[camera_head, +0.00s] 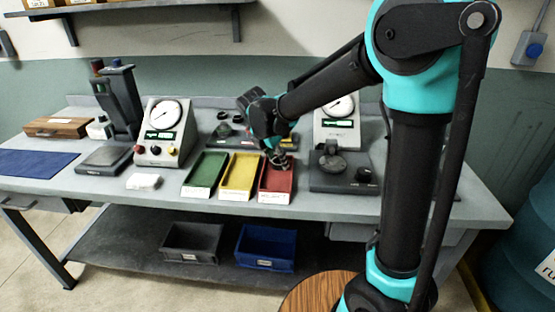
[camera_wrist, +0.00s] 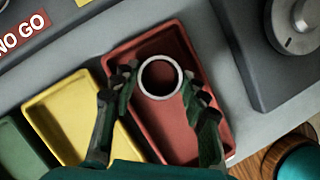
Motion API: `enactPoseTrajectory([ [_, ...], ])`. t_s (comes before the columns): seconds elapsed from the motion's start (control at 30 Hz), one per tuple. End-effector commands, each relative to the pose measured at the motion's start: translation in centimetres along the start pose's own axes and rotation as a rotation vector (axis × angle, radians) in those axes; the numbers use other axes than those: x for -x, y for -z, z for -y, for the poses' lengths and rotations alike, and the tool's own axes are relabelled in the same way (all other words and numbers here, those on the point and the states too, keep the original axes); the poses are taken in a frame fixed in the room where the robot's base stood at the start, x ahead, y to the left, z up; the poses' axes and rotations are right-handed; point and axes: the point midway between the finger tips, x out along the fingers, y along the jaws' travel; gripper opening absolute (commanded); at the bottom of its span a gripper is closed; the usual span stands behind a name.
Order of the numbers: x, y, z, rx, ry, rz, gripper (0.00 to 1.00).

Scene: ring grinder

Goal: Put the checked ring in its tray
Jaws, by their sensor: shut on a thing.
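A metal ring (camera_wrist: 159,60) with a dark hole shows in the wrist view, held between the two fingers of my gripper (camera_wrist: 160,85). My gripper is shut on the ring, over the far end of the red tray (camera_wrist: 128,47). I cannot tell whether the ring touches the tray floor. In the head view my gripper (camera_head: 278,158) hangs at the far end of the red tray (camera_head: 276,185). The yellow tray (camera_head: 239,175) and the green tray (camera_head: 204,174) stand to its left. The trays' front labels are too small to read.
A grey fixture with a round metal part (camera_head: 333,160) stands just right of the red tray. A dial gauge (camera_head: 164,128) and a dark stand (camera_head: 120,105) are at the left. A NO GO plate (camera_wrist: 20,35) lies behind the trays. A white cloth (camera_head: 143,181) lies near the front edge.

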Motion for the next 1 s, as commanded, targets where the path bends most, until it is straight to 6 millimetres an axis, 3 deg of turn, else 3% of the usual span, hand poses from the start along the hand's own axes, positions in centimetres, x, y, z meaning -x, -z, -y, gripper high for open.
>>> enactPoseTrajectory([
  [0.1, 0.0, 0.0, 0.0, 0.000, 0.000, 0.000, 0.53],
  [0.47, 0.3, -0.1, 0.0, 0.000, 0.000, 0.000, 0.53],
  [0.57, 1.5, -0.1, 0.0, 0.001, -0.001, 0.000, 0.53],
  [1.0, 9.9, -0.1, 0.0, 0.001, 0.000, 0.000, 0.53],
])
